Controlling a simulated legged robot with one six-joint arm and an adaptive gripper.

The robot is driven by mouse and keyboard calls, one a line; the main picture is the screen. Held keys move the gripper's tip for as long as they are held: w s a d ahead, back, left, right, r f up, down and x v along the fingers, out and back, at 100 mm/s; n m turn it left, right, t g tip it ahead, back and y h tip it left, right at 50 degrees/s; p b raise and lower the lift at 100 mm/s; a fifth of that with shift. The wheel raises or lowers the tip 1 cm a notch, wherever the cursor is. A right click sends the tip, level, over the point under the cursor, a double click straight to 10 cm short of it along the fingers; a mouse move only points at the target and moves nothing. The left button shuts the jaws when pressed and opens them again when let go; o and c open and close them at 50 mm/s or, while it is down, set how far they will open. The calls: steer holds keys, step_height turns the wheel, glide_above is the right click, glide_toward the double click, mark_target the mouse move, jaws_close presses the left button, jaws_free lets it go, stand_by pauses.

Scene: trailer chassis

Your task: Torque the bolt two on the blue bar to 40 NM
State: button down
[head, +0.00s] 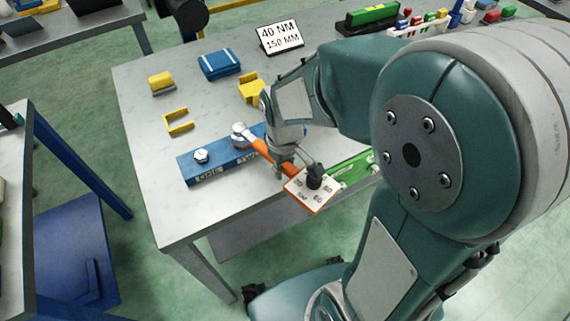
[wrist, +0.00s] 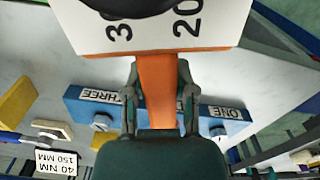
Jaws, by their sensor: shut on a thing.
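The blue bar (head: 222,163) lies near the table's front edge. In the wrist view, it shows labels THREE and ONE beside a left bolt (wrist: 100,122) and a right bolt (wrist: 217,130); its middle is hidden behind my gripper. In the head view, one bolt (head: 201,156) stands bare at the left end. An orange torque wrench (head: 259,146) has its head at the bar's middle bolt; I cannot tell how fully it is seated. My gripper (wrist: 158,92) is shut on the wrench's orange handle. The wrench's white dial plate (head: 310,190) sticks out toward the front edge.
A sign (head: 280,38) reads 40 NM, 150 MM. A green bar (head: 352,172) lies right of the blue one, partly hidden by my arm. Yellow parts (head: 178,122) and a blue block (head: 220,64) lie behind.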

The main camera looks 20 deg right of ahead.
steer(key=shift+s+a+m, duration=0.3)
steer(key=shift+a+m, duration=0.3)
steer(key=shift+a, duration=0.15)
steer(key=shift+w+d+n, duration=0.2)
steer(key=shift+d+n, duration=0.1)
steer(key=shift+d, duration=0.05)
stand_by(0.3)
steer(key=shift+r, duration=3.05)
